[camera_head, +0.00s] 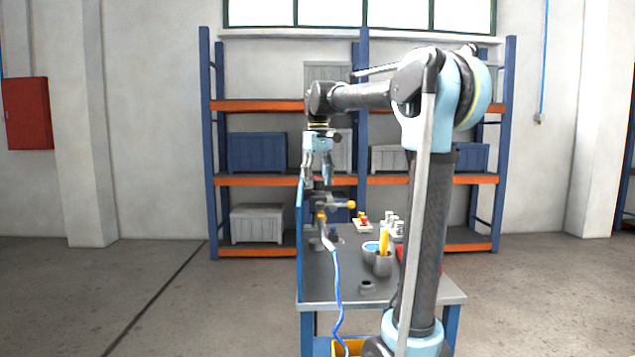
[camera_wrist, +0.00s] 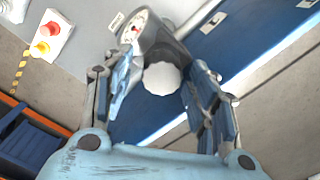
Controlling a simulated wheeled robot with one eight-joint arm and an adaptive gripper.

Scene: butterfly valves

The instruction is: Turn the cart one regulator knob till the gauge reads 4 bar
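The regulator knob (camera_wrist: 162,78) is a pale, ridged round cap in the wrist view, on a dark grey regulator body (camera_wrist: 157,42). The gauge (camera_wrist: 133,27) beside it has a white face with a red mark; its reading is too small to tell. My gripper (camera_wrist: 165,100) is open, with one finger on each side of the knob; I cannot tell whether either touches it. In the head view my gripper (camera_head: 318,180) points down over the fittings at the cart's left side. The cart (camera_head: 335,285) has a grey top and a blue panel; the knob is not clear there.
Cups (camera_head: 383,264), a small red-and-yellow button block (camera_head: 362,223) and other small parts stand on the cart top. A shelf rack (camera_head: 270,180) with crates stands behind.

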